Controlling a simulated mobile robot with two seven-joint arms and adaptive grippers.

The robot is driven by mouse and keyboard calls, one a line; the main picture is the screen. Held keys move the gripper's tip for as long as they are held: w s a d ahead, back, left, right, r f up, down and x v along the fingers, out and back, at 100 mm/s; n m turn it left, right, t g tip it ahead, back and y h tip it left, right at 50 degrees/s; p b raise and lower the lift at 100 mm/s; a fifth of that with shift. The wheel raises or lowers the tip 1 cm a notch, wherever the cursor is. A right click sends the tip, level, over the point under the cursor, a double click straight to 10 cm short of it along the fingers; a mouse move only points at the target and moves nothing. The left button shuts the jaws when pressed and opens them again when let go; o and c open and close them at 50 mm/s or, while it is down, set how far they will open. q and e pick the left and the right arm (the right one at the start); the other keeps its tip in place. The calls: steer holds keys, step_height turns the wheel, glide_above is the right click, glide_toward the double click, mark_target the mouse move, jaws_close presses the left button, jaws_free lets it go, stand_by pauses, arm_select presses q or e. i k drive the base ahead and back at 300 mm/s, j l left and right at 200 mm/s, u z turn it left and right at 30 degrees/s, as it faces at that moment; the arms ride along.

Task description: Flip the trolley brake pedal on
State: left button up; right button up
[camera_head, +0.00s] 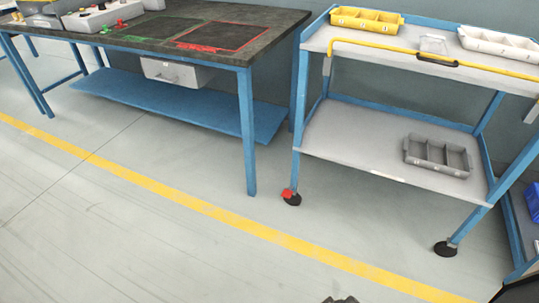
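The trolley (385,165) stands at the right, with blue legs, two pale shelves and a yellow push bar (400,54). The small red brake pedal (287,193) sits at the black caster of its front left leg, close to the floor. I cannot tell its exact tilt. The tip of a dark part of mine, probably my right gripper (341,299), just shows at the bottom edge, well below and apart from the pedal. Its fingers cannot be made out. My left gripper is not in view.
A dark-topped workbench (165,35) with a blue lower shelf (180,103) stands left of the trolley. Yellow (367,20), white (500,42) and grey (437,156) bins sit on the trolley. A yellow floor line (200,205) crosses open floor in front.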

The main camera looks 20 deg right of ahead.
mark_target(287, 194)
steer(key=z, duration=0.9)
